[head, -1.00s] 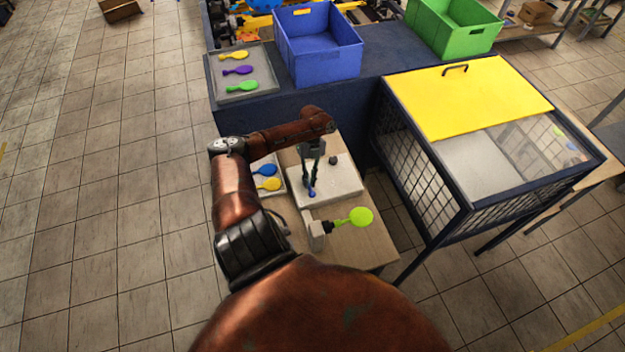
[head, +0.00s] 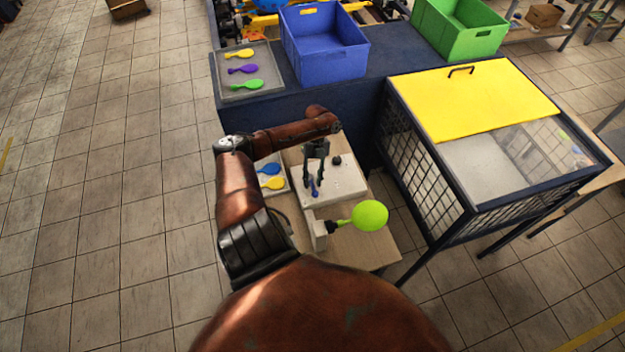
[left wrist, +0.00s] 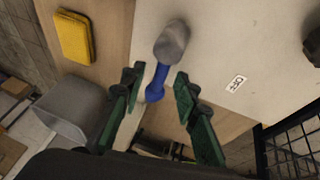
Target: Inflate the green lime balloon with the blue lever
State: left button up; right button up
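The lime green balloon (head: 370,215) is rounded and swollen, attached to the black nozzle (head: 334,226) of a small device at the table's front right. The blue lever (head: 314,186) stands on the white machine top (head: 342,182); the left wrist view shows its blue handle (left wrist: 156,84) and grey rounded end. My left gripper (head: 315,178) is above the machine at the lever. In the left wrist view the fingers (left wrist: 159,77) are spread on either side of the blue handle, with gaps on both sides. My right gripper is not in view.
A black knob (head: 337,160) is on the machine. A dark cage with a yellow lid (head: 470,97) stands right. Blue (head: 324,45) and green (head: 460,30) bins stand behind.

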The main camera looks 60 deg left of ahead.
pick_arm(q)
jog(key=v, duration=1.2)
